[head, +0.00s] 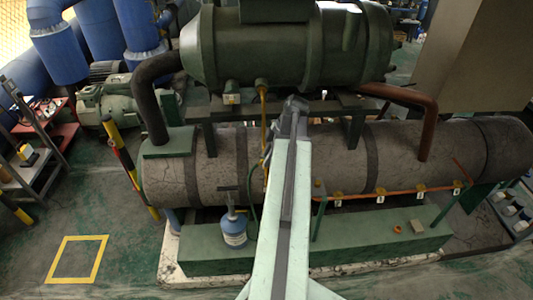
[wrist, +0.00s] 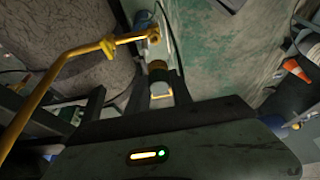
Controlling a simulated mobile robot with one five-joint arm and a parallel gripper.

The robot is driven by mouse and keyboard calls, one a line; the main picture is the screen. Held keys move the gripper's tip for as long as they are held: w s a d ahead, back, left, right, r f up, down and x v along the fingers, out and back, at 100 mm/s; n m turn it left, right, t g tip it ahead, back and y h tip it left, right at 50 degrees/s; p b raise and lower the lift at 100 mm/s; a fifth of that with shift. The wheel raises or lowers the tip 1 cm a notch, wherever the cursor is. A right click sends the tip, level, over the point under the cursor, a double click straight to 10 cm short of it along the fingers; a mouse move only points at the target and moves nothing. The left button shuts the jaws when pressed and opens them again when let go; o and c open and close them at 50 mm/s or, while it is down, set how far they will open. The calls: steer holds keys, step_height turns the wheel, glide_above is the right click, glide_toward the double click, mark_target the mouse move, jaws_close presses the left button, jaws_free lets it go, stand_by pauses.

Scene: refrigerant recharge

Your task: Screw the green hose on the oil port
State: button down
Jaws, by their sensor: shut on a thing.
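My gripper shows in the wrist view (wrist: 160,88), its two dark fingers closed around a small fitting (wrist: 158,72) with a dark collar and a pale yellow end. The fitting looks like a hose end; its colour is too dark to confirm green. A yellow pipe (wrist: 65,60) with a brass valve and open-looking tip ends just above the fitting, apart from it in the picture. A green hose (head: 251,208) rises beside a blue-and-white canister (head: 234,230). The yellow pipe (head: 263,122) drops from the green compressor. I cannot identify the oil port for certain.
The green compressor (head: 290,45) sits above a large grey cylinder (head: 400,150). A copper line (head: 390,192) with several tagged valves runs along the cylinder's right front. Small orange caps (head: 397,230) lie on the green beam (head: 350,244).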

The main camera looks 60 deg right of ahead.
step_height(320, 180, down, 4)
steer(key=b, duration=0.4)
steer(key=shift+s+d+f, duration=0.1)
steer(key=shift+f, duration=0.05)
step_height(320, 180, down, 2)
steer(key=shift+f+b, duration=0.2)
steer(key=shift+b, duration=1)
steer(key=shift+w+r, duration=0.15)
steer(key=shift+w, duration=0.1)
steer(key=shift+s, duration=0.3)
steer(key=shift+w, duration=0.2)
steer(key=shift+f+b, duration=0.85)
steer(key=shift+f, duration=0.15)
